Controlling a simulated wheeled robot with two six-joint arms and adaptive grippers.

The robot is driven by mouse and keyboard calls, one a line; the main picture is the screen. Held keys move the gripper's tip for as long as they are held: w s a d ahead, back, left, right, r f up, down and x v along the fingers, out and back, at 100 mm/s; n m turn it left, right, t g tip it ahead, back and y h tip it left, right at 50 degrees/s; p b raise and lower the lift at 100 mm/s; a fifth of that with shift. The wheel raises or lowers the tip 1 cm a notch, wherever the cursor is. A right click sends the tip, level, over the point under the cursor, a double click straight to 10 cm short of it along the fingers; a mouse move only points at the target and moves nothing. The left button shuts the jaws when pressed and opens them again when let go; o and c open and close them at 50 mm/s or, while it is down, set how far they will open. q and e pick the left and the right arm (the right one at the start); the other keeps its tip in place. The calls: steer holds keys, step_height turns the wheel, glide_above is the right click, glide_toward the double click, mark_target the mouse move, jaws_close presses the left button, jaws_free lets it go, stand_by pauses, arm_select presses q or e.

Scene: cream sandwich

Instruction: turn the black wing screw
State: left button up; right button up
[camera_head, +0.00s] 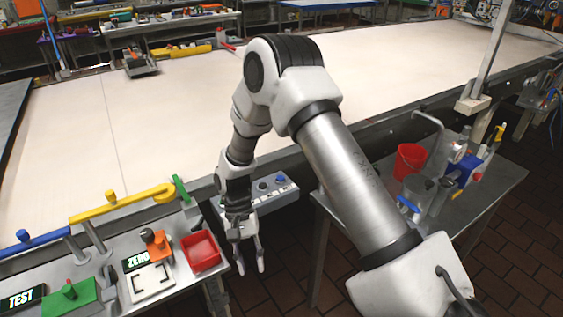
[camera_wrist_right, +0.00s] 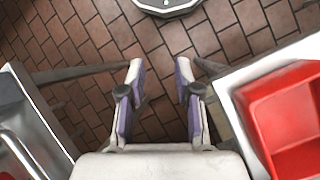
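I cannot make out a black wing screw for certain in either view. My right gripper (camera_head: 251,266) hangs pointing down past the table's front edge, just right of the red tray (camera_head: 201,252). In the right wrist view the gripper (camera_wrist_right: 159,75) has its two fingers apart, with only brick floor showing between them. It is open and empty. The red tray also shows at the right of the wrist view (camera_wrist_right: 290,118). My left gripper is not in view.
A grey control box (camera_head: 275,195) with knobs sits at the table edge behind the gripper. A yellow-handled bar (camera_head: 120,205), an orange block (camera_head: 155,243) and a green block (camera_head: 70,296) are at left. A side table (camera_head: 480,205) with a red cup (camera_head: 408,161) stands right.

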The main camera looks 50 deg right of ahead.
steer(key=s+a+f+n+h, duration=0.1)
steer(key=s+a+f, duration=0.1)
steer(key=s+f, duration=0.7)
steer(key=shift+s+a+n+g, duration=0.3)
steer(key=shift+s+n, duration=0.1)
steer(key=shift+s, duration=0.25)
steer(key=shift+f, duration=0.1)
